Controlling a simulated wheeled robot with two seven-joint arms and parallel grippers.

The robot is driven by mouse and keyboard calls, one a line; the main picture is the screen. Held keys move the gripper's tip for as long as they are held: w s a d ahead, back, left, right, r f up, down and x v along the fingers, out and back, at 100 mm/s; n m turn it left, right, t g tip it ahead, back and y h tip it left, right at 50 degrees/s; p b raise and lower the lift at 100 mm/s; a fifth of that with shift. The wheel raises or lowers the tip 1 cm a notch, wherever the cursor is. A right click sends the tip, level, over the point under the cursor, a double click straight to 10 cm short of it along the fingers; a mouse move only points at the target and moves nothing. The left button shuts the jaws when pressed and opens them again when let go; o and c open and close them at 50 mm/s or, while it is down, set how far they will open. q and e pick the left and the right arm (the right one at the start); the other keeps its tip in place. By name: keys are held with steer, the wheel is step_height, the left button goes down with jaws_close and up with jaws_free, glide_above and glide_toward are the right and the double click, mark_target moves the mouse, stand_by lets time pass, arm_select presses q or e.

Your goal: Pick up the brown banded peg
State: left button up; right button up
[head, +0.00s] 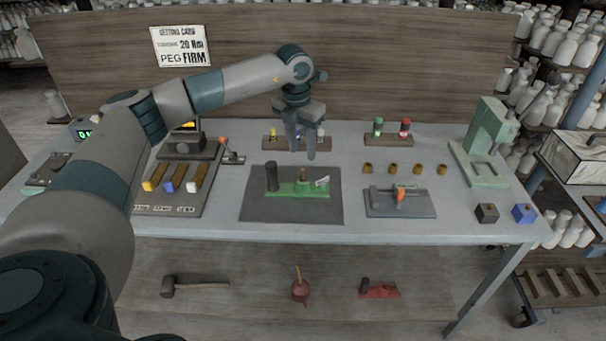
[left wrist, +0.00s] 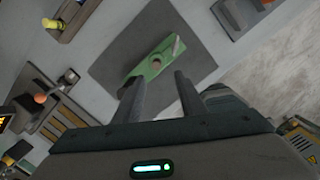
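A brown peg (head: 303,174) stands upright in a green fixture (head: 284,190) on the dark grey mat (head: 262,212). Its bands are too small to make out. In the left wrist view it shows from above as a brown round (left wrist: 157,61) on the green fixture (left wrist: 137,72). My left gripper (head: 302,155) points down above and behind the peg, with its fingers apart and nothing between them. In the left wrist view the open fingers (left wrist: 157,80) lie near the fixture, apart from the peg. My right gripper is not in view.
A tall dark cylinder (head: 271,176) stands left of the peg. A rack (head: 276,143) stands behind, partly hidden by my gripper. Several small brown cylinders (head: 393,168) and a grey clamp plate (head: 399,206) are to the right. A lever board (head: 170,207) is left.

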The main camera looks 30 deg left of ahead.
mark_target(303, 168)
arm_select(q)
steer(key=f, duration=0.1)
steer(key=f+p, duration=0.1)
steer(key=f, duration=0.1)
steer(key=shift+w+f, duration=0.2)
steer(key=shift+f, duration=0.5)
steer(key=shift+w, duration=0.1)
steer(key=shift+w+a+f+p, duration=0.15)
steer(key=shift+f+p, duration=0.25)
steer(key=shift+p, duration=0.25)
steer(key=f, duration=0.1)
steer(key=f+p, duration=0.2)
steer(key=shift+w+a+f, duration=0.2)
steer(key=shift+w+f, duration=0.1)
steer(key=shift+f, duration=0.35)
steer(key=shift+c, duration=0.6)
